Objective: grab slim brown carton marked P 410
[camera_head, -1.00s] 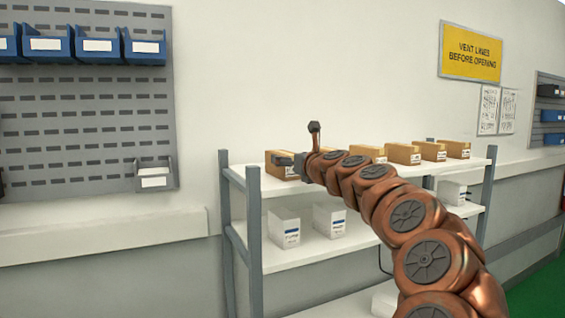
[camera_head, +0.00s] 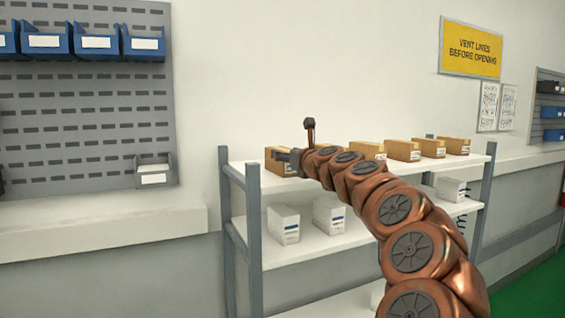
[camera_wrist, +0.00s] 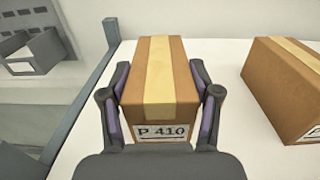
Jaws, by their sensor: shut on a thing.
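The slim brown carton marked P 410 (camera_wrist: 160,85) stands on the shelf's white top board, with a pale tape strip along its top and a white label at its near end. In the wrist view my gripper (camera_wrist: 160,100) has one finger against each side of it and is shut on it. In the head view the carton (camera_head: 276,160) is at the left end of the top shelf, partly hidden behind my gripper (camera_head: 284,157). I cannot tell whether it is lifted at all.
Another brown carton (camera_wrist: 287,85) stands to the right with a gap between. More brown cartons (camera_head: 402,150) line the top shelf (camera_head: 235,170). A grey shelf post (camera_wrist: 88,95) is close on the left. White boxes (camera_head: 284,224) stand on the shelf below.

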